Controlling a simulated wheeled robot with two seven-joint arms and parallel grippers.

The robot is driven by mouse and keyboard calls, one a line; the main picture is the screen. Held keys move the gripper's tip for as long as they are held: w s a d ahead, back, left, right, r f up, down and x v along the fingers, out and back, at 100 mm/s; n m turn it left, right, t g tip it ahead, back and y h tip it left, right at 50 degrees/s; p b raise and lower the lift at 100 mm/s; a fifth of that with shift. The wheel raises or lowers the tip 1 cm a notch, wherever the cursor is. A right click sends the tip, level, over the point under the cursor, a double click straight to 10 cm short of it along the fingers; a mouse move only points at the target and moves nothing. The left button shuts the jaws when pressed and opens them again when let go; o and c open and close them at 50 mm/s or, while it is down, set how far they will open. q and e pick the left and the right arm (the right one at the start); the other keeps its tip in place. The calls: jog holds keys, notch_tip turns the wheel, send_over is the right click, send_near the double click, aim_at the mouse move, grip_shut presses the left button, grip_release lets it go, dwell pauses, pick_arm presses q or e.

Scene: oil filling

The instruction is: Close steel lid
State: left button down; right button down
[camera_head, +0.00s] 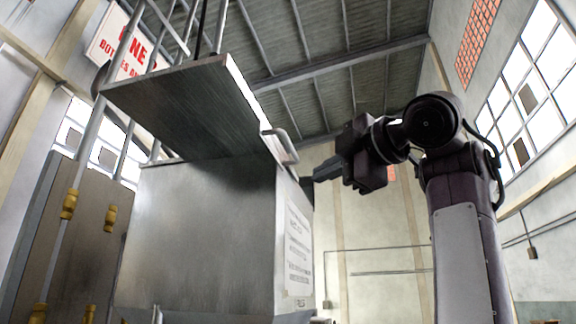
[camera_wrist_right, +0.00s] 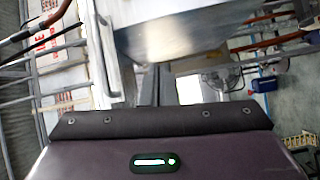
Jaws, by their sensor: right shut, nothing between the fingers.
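The steel lid (camera_head: 185,105) sits above the steel box (camera_head: 200,235) in the head view. It is raised and tilted, with its dark broad face toward me. A bar handle (camera_head: 283,146) is on its right edge. My right gripper (camera_head: 318,173) is shut and empty, just right of the handle and slightly below it, with a small gap between them. In the right wrist view, the gripper's fingers (camera_wrist_right: 157,82) are together in front of a bright steel surface (camera_wrist_right: 165,38). A metal bar shows left of them. My left gripper is not in view.
Metal rails (camera_head: 95,125) and a brown panel with yellow fittings (camera_head: 75,240) stand left of the box. A red-lettered sign (camera_head: 125,45) hangs behind. Open space lies right of the box, around my right arm. The wrist view shows a fan (camera_wrist_right: 222,80) and a blue object (camera_wrist_right: 264,85).

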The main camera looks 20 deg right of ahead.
jog(key=s+a+r+n+y, duration=0.2)
jog(key=s+a+r+n, duration=0.2)
jog(key=s+r, duration=0.6)
jog(key=p, duration=0.9)
send_near(270, 131)
jog(key=a+x, duration=0.1)
jog(key=x, duration=0.3)
jog(key=shift+w+d+f+t+p, duration=0.1)
jog(key=shift+w+d+t+p, duration=0.2)
jog(key=shift+w+d+p, duration=0.25)
jog(key=shift+a, duration=0.15)
jog(key=shift+a, duration=0.2)
